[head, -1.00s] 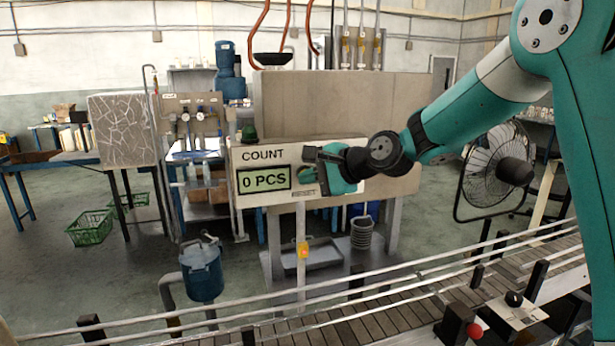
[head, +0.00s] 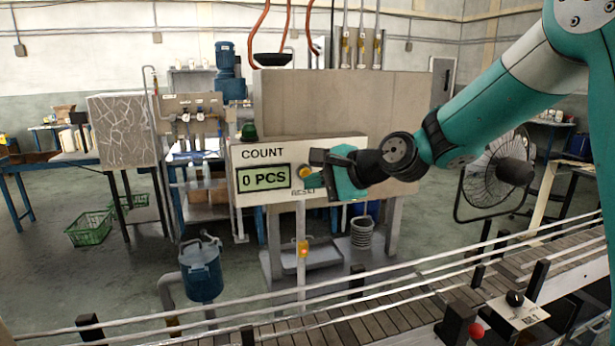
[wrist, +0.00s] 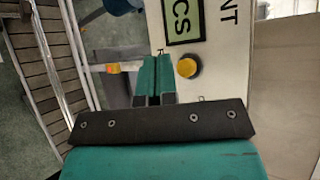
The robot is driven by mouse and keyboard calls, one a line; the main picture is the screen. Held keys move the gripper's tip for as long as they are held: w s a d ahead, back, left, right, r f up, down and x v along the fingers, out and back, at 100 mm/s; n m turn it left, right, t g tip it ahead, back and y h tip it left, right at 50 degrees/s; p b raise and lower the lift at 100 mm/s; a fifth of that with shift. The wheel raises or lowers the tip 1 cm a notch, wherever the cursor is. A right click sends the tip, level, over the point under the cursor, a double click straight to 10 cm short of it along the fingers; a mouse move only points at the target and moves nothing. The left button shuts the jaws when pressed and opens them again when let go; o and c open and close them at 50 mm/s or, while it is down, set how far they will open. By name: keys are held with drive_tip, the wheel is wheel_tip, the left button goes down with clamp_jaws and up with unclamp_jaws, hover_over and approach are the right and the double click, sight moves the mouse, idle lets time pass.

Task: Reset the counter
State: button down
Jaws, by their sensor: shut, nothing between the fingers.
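The white counter panel (head: 262,196) reads "COUNT" above a green display (head: 264,179) showing "0 PCS". A yellow round reset button (head: 305,172) sits right of the display, above the word "RESET". In the wrist view the button (wrist: 187,68) shows just right of the fingertips, clear of them, with the panel turned sideways. My gripper (head: 308,183) is shut and empty, its teal fingers together (wrist: 154,75). In the head view the fingertips are beside and slightly below the button; whether they touch the panel I cannot tell.
A slatted conveyor (head: 400,316) with metal rails runs across the front, with a red button (head: 476,330) on its near side. A black fan (head: 492,172) stands at right. A green light (head: 249,132) sits on top of the panel. A blue tank (head: 201,272) stands at left.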

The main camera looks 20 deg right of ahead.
drive_tip(key=shift+s, duration=1.6)
